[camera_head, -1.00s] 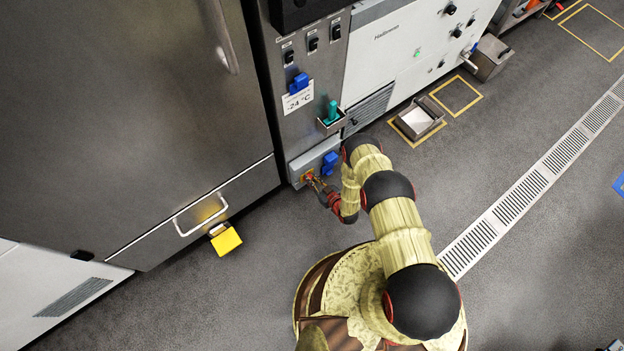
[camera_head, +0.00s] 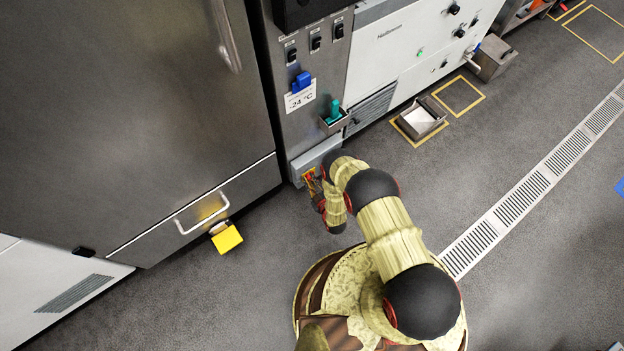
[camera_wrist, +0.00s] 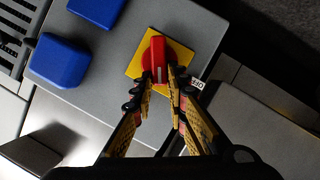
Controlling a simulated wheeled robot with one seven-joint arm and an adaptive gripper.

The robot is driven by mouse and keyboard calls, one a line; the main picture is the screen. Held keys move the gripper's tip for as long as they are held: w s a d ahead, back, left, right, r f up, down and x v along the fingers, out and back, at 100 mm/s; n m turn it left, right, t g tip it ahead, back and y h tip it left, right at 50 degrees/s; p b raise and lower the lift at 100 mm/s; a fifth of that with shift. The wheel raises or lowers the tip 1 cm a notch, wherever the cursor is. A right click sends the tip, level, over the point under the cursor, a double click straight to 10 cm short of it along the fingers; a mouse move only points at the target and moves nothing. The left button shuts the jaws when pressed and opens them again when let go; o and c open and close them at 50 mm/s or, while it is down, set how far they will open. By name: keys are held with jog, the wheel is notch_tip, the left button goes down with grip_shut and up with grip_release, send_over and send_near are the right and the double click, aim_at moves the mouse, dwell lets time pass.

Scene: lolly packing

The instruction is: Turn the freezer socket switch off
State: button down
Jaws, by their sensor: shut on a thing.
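The switch is a red rotary knob (camera_wrist: 155,55) with a pale mark on a square yellow plate (camera_wrist: 134,68), set on a grey panel (camera_wrist: 112,60). In the wrist view the mark points down the picture, towards my gripper. My gripper (camera_wrist: 163,78) is shut on the lower part of the knob, one finger on each side. In the head view my gripper (camera_head: 311,180) is at the base of the grey control column, and the knob is mostly hidden there.
Two blue blocks, one on the panel (camera_wrist: 58,60) and one at the top edge (camera_wrist: 97,10), sit near the knob. The freezer door (camera_head: 130,110) is left of the column.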

jog(key=f+n+t, duration=0.1)
jog(key=n, duration=0.2)
jog(key=n+t+h, duration=0.1)
jog(key=n+t, duration=0.1)
jog(key=n, duration=0.1)
jog(key=s+a+f+n+t, duration=0.1)
jog(key=n, duration=0.2)
jog(key=shift+a+f+h, duration=0.1)
jog(key=shift+f+h, duration=0.2)
jog(key=shift+f, duration=0.05)
dwell(0.4)
jog(key=shift+w, duration=0.1)
jog(key=c, duration=1.9)
grip_release()
jog(key=shift+o, duration=0.7)
jog(key=shift+r, duration=0.1)
